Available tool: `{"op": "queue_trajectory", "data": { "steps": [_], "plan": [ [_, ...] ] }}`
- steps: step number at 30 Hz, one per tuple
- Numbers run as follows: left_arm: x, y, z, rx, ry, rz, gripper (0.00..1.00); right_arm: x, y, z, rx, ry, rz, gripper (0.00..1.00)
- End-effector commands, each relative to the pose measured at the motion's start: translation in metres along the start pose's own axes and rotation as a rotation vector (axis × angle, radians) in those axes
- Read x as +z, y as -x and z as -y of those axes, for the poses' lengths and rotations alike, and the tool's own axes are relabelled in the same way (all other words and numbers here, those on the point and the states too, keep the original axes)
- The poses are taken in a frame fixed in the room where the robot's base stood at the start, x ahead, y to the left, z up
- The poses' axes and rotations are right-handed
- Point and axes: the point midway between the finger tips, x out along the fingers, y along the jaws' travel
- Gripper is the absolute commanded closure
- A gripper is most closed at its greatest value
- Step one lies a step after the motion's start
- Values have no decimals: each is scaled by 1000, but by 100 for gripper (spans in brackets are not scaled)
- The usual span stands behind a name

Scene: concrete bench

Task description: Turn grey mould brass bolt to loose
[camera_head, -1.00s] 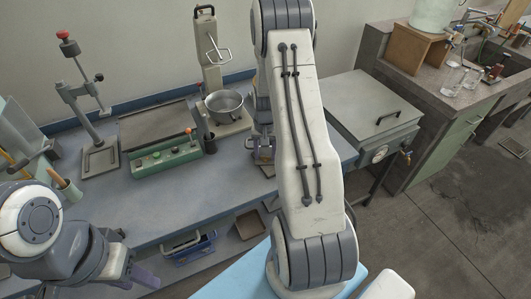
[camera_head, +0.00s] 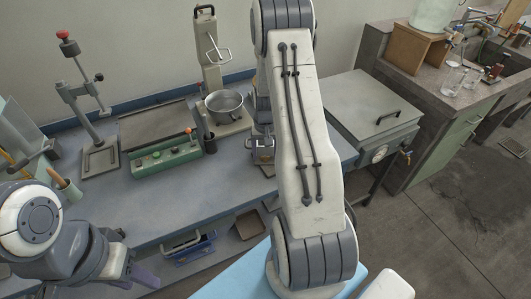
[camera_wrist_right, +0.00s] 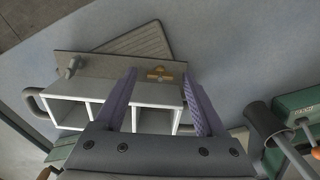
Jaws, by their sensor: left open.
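The grey mould (camera_wrist_right: 95,90), an open box with several compartments, lies on the bench in the right wrist view. A brass bolt (camera_wrist_right: 160,75) sits on its plate, with a grey knob-like bolt (camera_wrist_right: 73,66) to its left. My right gripper (camera_wrist_right: 158,73) is open, its purple fingers apart on either side of the brass bolt in the picture. I cannot tell whether they touch anything. In the head view my right arm hides most of the mould and gripper. My left gripper (camera_head: 145,277) is open and empty at the bench's front left edge.
A green control box (camera_head: 166,158) and a metal bowl on a mixer (camera_head: 224,103) stand left of my right arm. A press stand (camera_head: 85,100) is at the far left. A grey lidded tank (camera_head: 375,110) stands to the right.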

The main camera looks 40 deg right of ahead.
Motion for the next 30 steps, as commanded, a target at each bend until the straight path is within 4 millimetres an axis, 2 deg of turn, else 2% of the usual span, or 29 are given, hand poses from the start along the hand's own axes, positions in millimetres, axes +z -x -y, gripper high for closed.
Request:
{"op": "queue_trajectory", "data": {
  "steps": [5,8,18,21,25,30],
  "plan": [
    [0,-1,0,0,0,0,55,0,2,0,0,0,-2,28],
    [0,-2,0,0,0,0,55,-1,12,0,0,0,-3,28],
    [1,-10,1,0,0,0,55,-1,77,0,-1,0,-6,28],
    [1,-12,1,0,0,0,55,-1,91,0,0,0,-3,28],
    [1,-12,1,0,0,0,55,0,102,0,0,0,-1,28],
    [1,-12,1,0,0,0,55,0,105,0,0,0,0,28]
  ]
}}
